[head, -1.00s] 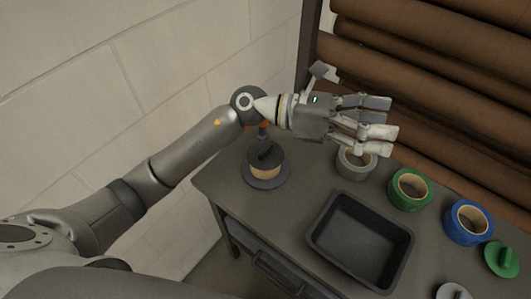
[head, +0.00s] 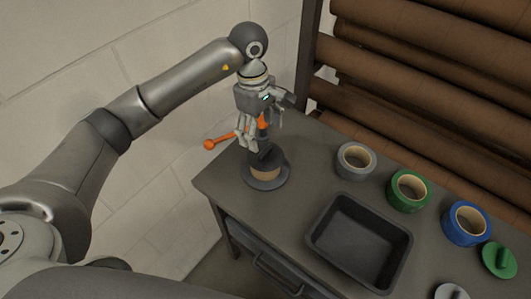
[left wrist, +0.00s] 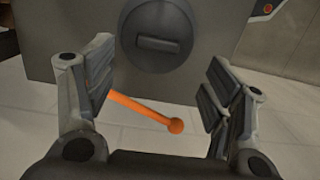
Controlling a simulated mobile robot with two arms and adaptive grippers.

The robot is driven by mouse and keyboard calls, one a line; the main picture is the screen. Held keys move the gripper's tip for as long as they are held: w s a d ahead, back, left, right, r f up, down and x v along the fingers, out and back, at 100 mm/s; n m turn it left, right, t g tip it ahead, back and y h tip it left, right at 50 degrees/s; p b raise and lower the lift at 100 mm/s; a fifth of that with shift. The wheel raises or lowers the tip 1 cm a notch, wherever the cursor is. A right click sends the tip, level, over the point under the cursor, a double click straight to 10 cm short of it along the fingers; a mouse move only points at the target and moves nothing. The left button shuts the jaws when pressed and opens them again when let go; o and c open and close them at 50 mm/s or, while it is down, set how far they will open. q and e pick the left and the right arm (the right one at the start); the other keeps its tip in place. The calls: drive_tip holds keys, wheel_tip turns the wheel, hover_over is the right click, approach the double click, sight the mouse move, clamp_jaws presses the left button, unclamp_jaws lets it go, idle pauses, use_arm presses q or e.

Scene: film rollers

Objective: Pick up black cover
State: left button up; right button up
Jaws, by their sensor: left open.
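In the left wrist view the cover is a dark disc (left wrist: 153,57) with a raised bar grip (left wrist: 160,45), ahead of and between the fingers. My left gripper (head: 258,140) points down, open and empty, just above the cover and partly hiding it in the head view. In the left wrist view my left gripper (left wrist: 160,98) shows its fingers spread wide, with the cover still beyond them. My right gripper is not in view.
An orange rod with a ball end (head: 210,144) sticks out left beside my gripper. An empty black tray (head: 318,246) stands right of the roll. Grey (head: 342,165), green (head: 397,193) and blue (head: 456,233) tape rolls and a green cover (head: 493,264) lie farther right. A wall is behind left.

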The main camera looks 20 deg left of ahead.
sight(265, 150)
use_arm(q)
drive_tip(key=shift+d+f, duration=0.1)
drive_tip(key=shift+f, duration=0.7)
drive_tip(key=f, duration=0.1)
drive_tip(key=f+p, duration=0.1)
drive_tip(key=f, duration=0.1)
drive_tip(key=f+p, duration=0.1)
drive_tip(key=shift+d+f, duration=0.4)
drive_tip(key=shift+f, duration=0.25)
drive_tip(key=c, duration=1.1)
